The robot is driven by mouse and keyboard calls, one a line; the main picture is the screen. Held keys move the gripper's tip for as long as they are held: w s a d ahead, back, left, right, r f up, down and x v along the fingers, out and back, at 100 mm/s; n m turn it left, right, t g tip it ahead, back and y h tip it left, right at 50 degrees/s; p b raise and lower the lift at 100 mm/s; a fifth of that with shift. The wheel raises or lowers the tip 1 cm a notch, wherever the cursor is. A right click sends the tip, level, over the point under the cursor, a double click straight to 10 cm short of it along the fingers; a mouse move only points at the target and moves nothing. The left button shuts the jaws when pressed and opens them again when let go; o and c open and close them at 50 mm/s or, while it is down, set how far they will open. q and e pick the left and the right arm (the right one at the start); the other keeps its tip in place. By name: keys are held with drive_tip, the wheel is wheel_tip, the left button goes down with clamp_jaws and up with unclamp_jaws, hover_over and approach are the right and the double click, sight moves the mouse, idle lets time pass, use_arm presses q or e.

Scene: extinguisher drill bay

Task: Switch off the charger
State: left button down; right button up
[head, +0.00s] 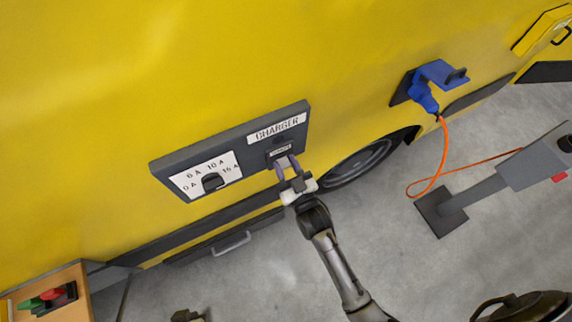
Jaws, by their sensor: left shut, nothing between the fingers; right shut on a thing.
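The charger panel (165,167) is a dark grey box on the yellow vehicle side, tilted in the view. It has a CHARGER label (277,128) and a white dial plate marked 0 A, 6 A, 10 A and 16 A. A black knob (213,182) sits on the plate; I cannot tell which mark it points to. My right gripper (287,163) is at the panel's right part, just below a small label, shut on a small part there that its fingers mostly hide. My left gripper (187,315) shows only partly at the bottom edge, shut and empty, away from the panel.
A blue plug (423,94) sits under a blue flap at the right, with an orange cable (444,150) running to a grey post (480,191). A box with red and green buttons (50,296) is lower left. Grey floor (265,275) is open below the vehicle.

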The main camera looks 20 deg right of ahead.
drive_tip(key=o, duration=0.9)
drive_tip(key=shift+o, duration=0.2)
drive_tip(key=shift+s, duration=0.1)
drive_tip(key=v, duration=1.3)
drive_tip(key=shift+s+b, duration=0.3)
drive_tip(key=shift+b, duration=0.1)
drive_tip(key=shift+d, duration=0.1)
drive_tip(key=shift+f, duration=0.15)
